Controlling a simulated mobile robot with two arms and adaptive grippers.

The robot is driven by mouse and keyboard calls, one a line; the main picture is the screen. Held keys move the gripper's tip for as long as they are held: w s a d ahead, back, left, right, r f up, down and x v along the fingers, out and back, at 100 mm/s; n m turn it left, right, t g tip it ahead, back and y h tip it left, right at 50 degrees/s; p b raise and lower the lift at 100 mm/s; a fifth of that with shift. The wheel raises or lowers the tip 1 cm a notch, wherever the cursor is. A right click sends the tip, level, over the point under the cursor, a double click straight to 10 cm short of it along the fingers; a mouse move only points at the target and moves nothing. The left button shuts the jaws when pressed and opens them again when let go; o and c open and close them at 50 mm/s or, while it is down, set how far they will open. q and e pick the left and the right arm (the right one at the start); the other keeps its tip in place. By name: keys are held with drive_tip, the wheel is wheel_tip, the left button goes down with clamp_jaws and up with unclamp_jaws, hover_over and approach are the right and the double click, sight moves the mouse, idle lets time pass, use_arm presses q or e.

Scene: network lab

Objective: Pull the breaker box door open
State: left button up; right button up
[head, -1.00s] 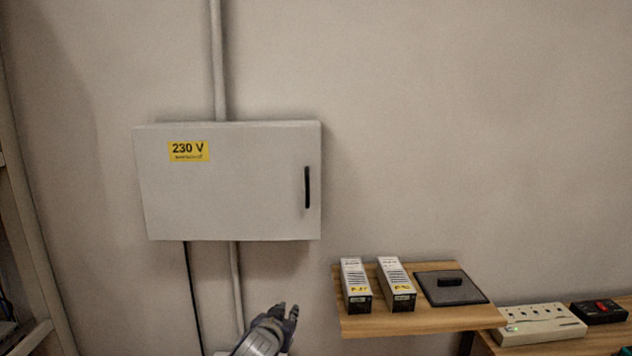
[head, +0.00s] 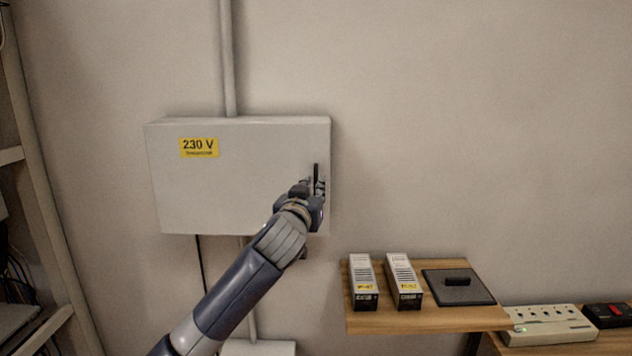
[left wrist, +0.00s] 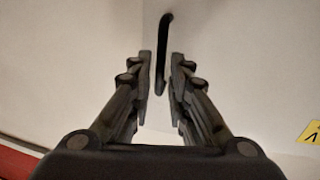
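The grey breaker box (head: 220,195) hangs on the wall with its door shut. A yellow 230 V label (head: 199,148) is at its upper left. The black vertical handle (head: 316,174) is near the door's right edge; its lower part is hidden by my gripper in the head view. My left gripper (head: 313,186) is at the handle. In the left wrist view the two fingers (left wrist: 161,88) stand apart, with the lower end of the handle (left wrist: 163,50) between their tips. A gap shows on both sides, so the gripper is open. My right gripper is not in view.
A wooden shelf (head: 420,319) to the lower right holds two modules (head: 363,283) and a dark plate with a black grip (head: 458,287). A power strip (head: 546,326) sits further right. A rack (head: 40,200) stands at the left. The wall right of the box is clear.

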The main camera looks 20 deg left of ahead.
use_arm(q)
drive_tip(key=shift+w+a+p, duration=0.15)
drive_tip(key=shift+w+p, duration=0.25)
drive_tip(key=shift+w, duration=1.4)
clamp_jaws()
